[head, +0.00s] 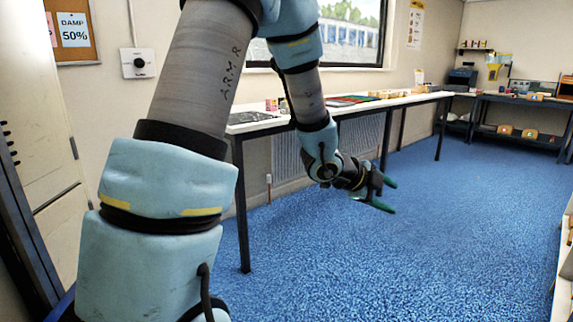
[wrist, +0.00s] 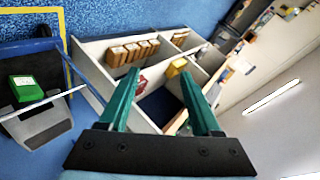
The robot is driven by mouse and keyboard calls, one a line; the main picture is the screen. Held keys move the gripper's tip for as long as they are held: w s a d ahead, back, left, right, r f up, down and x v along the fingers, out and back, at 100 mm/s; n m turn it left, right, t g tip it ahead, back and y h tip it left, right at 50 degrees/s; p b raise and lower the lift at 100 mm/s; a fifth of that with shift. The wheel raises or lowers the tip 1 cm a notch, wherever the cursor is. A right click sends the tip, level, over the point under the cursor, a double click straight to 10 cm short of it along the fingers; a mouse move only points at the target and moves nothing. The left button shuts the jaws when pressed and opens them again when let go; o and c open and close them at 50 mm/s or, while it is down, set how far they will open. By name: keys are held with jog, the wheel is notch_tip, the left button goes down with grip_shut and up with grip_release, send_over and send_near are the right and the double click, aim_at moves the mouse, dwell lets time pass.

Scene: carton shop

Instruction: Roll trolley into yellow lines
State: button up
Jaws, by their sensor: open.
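My gripper (head: 391,197) is open and empty, held in the air above the blue floor in front of the long bench. Its two green fingers also show in the wrist view (wrist: 160,76), spread apart. In the tilted wrist view, a low blue and grey wheeled-looking unit (wrist: 48,122), possibly the trolley, stands at the left edge with a green box (wrist: 26,88) on it. My gripper is apart from it. A yellow line (wrist: 62,22) shows on the blue floor at the upper left, beside that unit. The unit is partly cut off, and it does not show in the head view.
A white shelf unit (wrist: 92,50) with brown cartons stands beyond my fingers. A long white-topped bench (head: 350,106) runs along the wall under the window. A dark bench (head: 520,99) with goods stands at the back right. The floor (head: 420,250) in the middle is clear.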

jog(key=w+a+f+n+t+y, duration=0.1)
jog(key=w+a+n+t+y, duration=0.3)
jog(key=a+n, duration=0.55)
jog(key=s+a+f+n+g+y, duration=0.2)
jog(key=a+n+y, duration=0.45)
jog(key=a, duration=1.15)
jog(key=s+a+n+g, duration=0.3)
jog(key=s+a+n, duration=0.5)
notch_tip(320, 180, up, 16)
jog(key=s+n+g+p, duration=0.1)
jog(key=s+p, duration=0.1)
jog(key=p, duration=1.4)
jog(key=shift+a+p, duration=0.15)
jog(key=shift+p, duration=0.25)
jog(key=shift+s, duration=0.1)
